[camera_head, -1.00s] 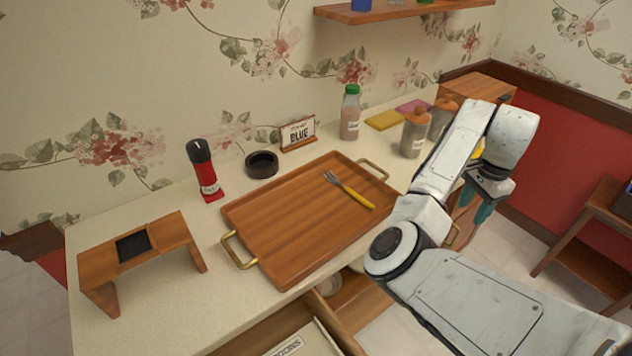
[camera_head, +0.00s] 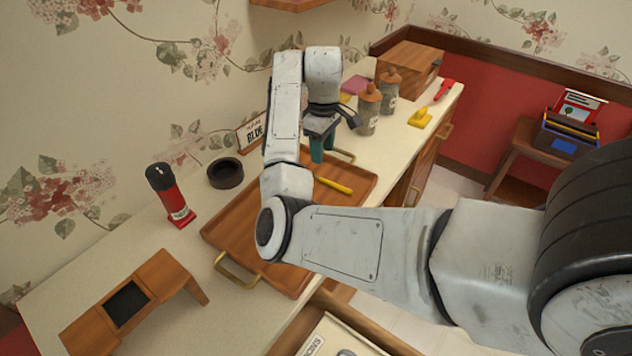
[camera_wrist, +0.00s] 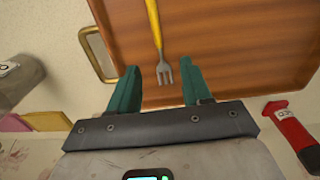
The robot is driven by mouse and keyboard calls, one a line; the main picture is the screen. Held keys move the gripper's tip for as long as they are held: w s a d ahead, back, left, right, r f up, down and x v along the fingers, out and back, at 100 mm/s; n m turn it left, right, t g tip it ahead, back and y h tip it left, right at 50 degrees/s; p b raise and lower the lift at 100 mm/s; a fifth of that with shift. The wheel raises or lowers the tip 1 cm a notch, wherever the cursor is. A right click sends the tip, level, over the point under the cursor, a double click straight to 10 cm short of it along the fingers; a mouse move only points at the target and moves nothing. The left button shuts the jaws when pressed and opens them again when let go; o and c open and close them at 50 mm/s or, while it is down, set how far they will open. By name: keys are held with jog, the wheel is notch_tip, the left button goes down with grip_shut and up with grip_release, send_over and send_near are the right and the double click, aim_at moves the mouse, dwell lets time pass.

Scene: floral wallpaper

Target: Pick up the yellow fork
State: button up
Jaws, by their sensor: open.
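The yellow fork (camera_head: 335,186) lies on the wooden tray (camera_head: 232,226); in the head view only its yellow handle shows, and my arm hides the rest. In the wrist view the fork (camera_wrist: 155,28) has a yellow handle and grey metal tines, and the tines point toward my gripper. My gripper (camera_wrist: 157,88) has two green fingers, spread apart and empty, with the tines in the gap between them in the picture. In the head view my gripper (camera_head: 322,150) is over the far end of the tray.
A red pepper mill (camera_head: 170,195), a dark round bowl (camera_head: 225,173) and a small sign (camera_head: 252,134) stand behind the tray. Grey bottles (camera_head: 369,110) with orange caps stand beyond it. A small wooden stand (camera_head: 135,300) is at the front left.

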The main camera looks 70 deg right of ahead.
send_over(323, 178)
notch_tip(323, 178, down, 4)
jog(key=shift+w+a+f+b, duration=0.1)
jog(key=shift+w+f+b, duration=0.05)
jog(key=shift+b, duration=0.25)
jog(key=shift+f+p, duration=0.55)
jog(key=shift+f, duration=2.05)
jog(key=shift+c, duration=0.2)
grip_shut()
